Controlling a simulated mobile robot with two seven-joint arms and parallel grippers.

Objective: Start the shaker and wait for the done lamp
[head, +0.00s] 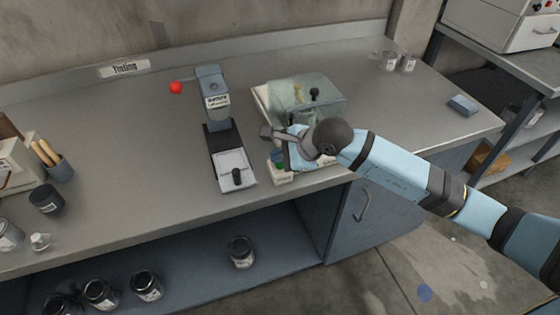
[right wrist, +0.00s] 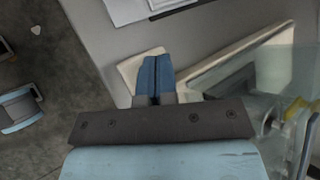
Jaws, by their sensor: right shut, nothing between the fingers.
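The shaker (head: 262,98) is a cream box with a clear greenish cover, on the bench right of centre; a black knob and a yellowish part show through the cover. Its front panel (head: 283,178) shows low at the bench's front edge, with a green spot (head: 279,165) that looks like a button. My right gripper (head: 284,163) is shut and empty, pointing down at this panel. In the right wrist view its blue fingers (right wrist: 155,72) are together over the cream panel (right wrist: 130,68) and hide what lies beneath; contact cannot be told. I cannot make out a done lamp. My left gripper is out of view.
A grey dispenser (head: 210,100) with a red ball lever (head: 176,87) stands left of the shaker. Cans (head: 389,61) and a blue block (head: 462,105) are to the right. A dark cup (head: 45,199) stands at the left. The bench between block and shaker is clear.

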